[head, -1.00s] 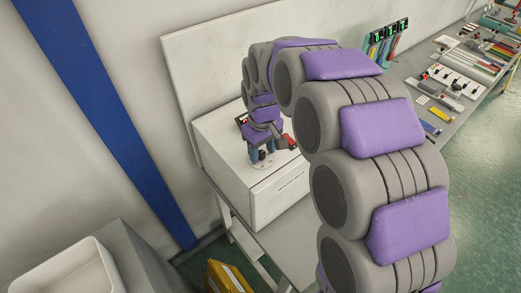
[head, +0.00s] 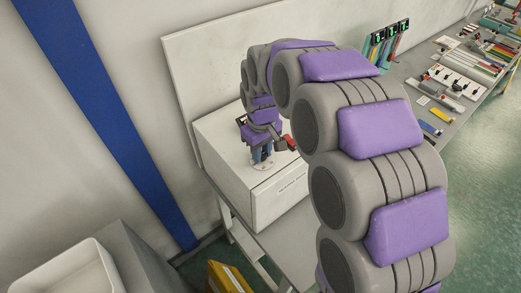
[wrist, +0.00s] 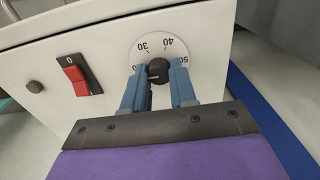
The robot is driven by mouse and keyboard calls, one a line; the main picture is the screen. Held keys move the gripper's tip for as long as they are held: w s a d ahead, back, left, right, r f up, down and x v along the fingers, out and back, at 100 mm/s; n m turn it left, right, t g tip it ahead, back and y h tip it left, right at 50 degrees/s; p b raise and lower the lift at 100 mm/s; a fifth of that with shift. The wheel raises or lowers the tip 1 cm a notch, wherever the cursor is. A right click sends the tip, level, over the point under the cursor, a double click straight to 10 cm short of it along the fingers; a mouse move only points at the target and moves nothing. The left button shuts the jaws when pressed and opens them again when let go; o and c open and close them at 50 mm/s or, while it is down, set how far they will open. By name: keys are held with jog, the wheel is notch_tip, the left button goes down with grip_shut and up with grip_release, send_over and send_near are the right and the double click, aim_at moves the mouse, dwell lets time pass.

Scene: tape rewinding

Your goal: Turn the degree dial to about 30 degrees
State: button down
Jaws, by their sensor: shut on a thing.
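The degree dial (wrist: 159,71) is a black knob on a round white scale plate (wrist: 150,45) on the face of a white box (wrist: 103,32). The numbers 30, 40 and 50 show around its rim, and the rest of the scale is partly hidden by my fingers. My gripper (wrist: 160,78) is shut on the knob, with one blue finger on each side. A light line on the knob points to the lower left in the wrist view, and its exact reading is unclear. In the head view my gripper (head: 262,152) stands over the white box (head: 272,195).
A red rocker switch (wrist: 75,74) marked 0 and a small dark round button (wrist: 35,87) sit left of the dial. The box stands on a grey table. A bench with tools (head: 455,85) runs along the wall at right.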

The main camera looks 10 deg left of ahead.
jog(key=shift+d+m, duration=0.1)
jog(key=shift+m, duration=0.2)
jog(key=m+p, duration=0.2)
jog(key=m, duration=0.3)
jog(key=m+p, duration=0.1)
jog(key=m, duration=0.5)
jog(key=shift+s+p, duration=0.1)
jog(key=shift+p, duration=0.3)
dwell(0.4)
jog(key=c, duration=1)
grip_release()
jog(key=shift+s, duration=0.2)
jog(key=shift+o, duration=0.5)
jog(key=shift+w, duration=0.2)
jog(key=shift+r, duration=0.55)
notch_tip(320, 180, up, 16)
jog(key=shift+w+a+p, duration=0.15)
jog(key=shift+a+p, duration=0.05)
jog(key=shift+p, duration=0.15)
